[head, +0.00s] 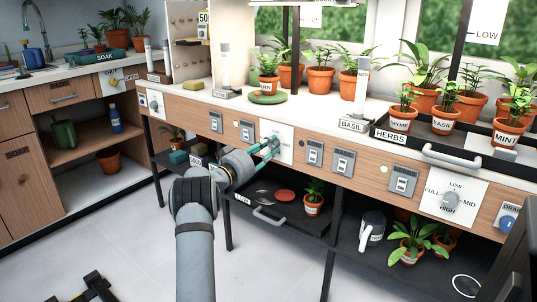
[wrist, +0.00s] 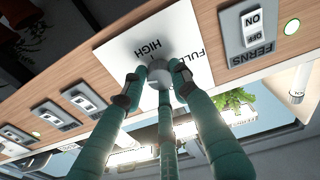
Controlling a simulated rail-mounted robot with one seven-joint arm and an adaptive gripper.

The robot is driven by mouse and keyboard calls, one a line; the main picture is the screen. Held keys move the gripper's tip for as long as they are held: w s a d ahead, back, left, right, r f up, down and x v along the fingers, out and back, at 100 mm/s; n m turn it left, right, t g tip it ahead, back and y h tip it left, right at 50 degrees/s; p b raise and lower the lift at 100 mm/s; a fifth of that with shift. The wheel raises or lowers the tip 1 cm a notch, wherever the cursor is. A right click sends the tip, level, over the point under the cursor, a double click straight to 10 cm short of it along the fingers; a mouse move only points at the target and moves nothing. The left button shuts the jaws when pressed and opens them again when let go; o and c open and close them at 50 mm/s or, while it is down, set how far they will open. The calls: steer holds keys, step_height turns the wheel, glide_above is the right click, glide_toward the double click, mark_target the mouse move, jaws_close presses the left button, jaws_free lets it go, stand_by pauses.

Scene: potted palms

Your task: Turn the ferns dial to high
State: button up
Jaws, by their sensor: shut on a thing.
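The dial (wrist: 159,74) is a small grey knob on a white plate (wrist: 122,42) in the wrist view. The plate shows HIGH just beside the knob and part of FULL at right. A switch labelled FERNS (wrist: 252,38) sits on the panel beside the plate. My gripper (wrist: 157,80) has its teal fingers closed around the knob. In the head view my gripper (head: 270,147) is at the white plate (head: 284,134) on the wooden bench front, and hides the dial. Where the knob's pointer aims cannot be made out.
Several switches, such as one labelled switch (head: 343,162), line the bench front. A second dial (head: 450,200) with LOW, MID, HIGH and FULL is at the right. An open drawer or tray (head: 270,217) is below my gripper. Potted plants stand above.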

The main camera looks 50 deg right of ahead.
steer(key=m, duration=0.1)
steer(key=m+b, duration=0.1)
steer(key=m, duration=0.2)
steer(key=shift+f+g+b, duration=0.25)
steer(key=shift+g+b, duration=0.05)
steer(key=m+b, duration=0.1)
steer(key=m, duration=0.6)
steer(key=shift+r+m+g+y, duration=0.15)
steer(key=shift+m+g+y, duration=0.15)
steer(key=shift+m+y, duration=0.1)
steer(key=shift+w+r+m+b, duration=0.15)
steer(key=shift+m+b, duration=0.2)
steer(key=shift+m, duration=1.15)
steer(key=o, duration=1.1)
steer(key=shift+o, duration=0.2)
